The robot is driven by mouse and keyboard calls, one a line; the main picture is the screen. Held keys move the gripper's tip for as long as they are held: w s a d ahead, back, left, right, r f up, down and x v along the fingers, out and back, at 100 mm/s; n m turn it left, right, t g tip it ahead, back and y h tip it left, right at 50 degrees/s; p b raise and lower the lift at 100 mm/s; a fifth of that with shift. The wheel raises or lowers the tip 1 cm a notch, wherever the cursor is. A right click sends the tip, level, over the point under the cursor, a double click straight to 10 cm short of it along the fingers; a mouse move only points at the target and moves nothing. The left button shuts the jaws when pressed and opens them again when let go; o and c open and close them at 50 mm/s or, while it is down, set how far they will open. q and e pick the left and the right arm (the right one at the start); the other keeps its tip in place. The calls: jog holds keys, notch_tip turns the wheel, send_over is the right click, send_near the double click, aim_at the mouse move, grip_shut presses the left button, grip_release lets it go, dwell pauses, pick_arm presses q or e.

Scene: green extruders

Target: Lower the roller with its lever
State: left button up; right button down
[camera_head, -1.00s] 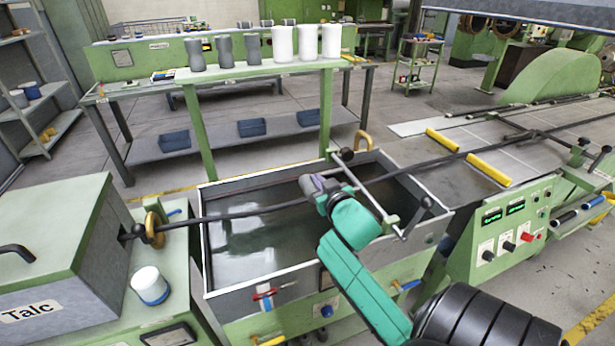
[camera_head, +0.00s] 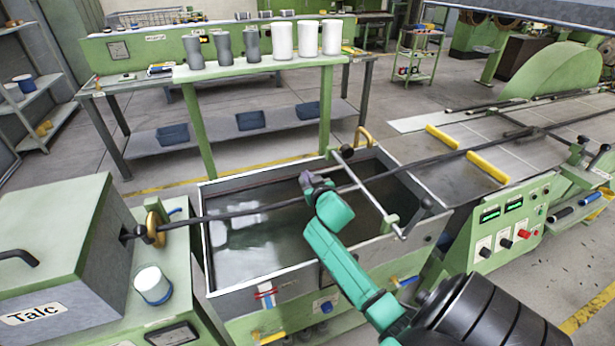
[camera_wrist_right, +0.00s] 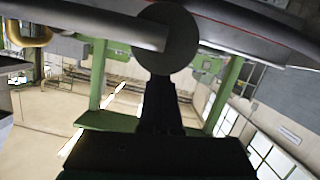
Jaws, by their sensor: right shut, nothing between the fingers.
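A pale metal lever frame (camera_head: 372,194) spans the right part of the water tank, tilted, with dark knobs at its far end (camera_head: 346,151) and near end (camera_head: 427,203). I cannot clearly tell the roller apart from this frame in the head view. My right gripper (camera_head: 305,179) is over the tank, left of the frame, its fingers small and partly hidden by my wrist. In the right wrist view my right gripper (camera_wrist_right: 160,85) is shut and empty, and a grey rod with a round dark end (camera_wrist_right: 167,38) overlaps its tips. Contact is unclear. My left gripper is out of view.
A long dark extruded strand (camera_head: 255,209) crosses over the tank (camera_head: 207,245) from the talc box (camera_head: 62,250) to the conveyor at the right. A control panel (camera_head: 505,228) stands right of the tank.

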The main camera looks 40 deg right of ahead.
jog(key=shift+n+h, duration=0.6)
jog(key=shift+n, duration=0.3)
jog(key=f+b, duration=0.4)
jog(key=b, duration=0.1)
jog(key=shift+a+f, duration=0.2)
jog(key=shift+a, duration=0.05)
jog(key=shift+w, duration=0.1)
jog(key=shift+r, duration=0.15)
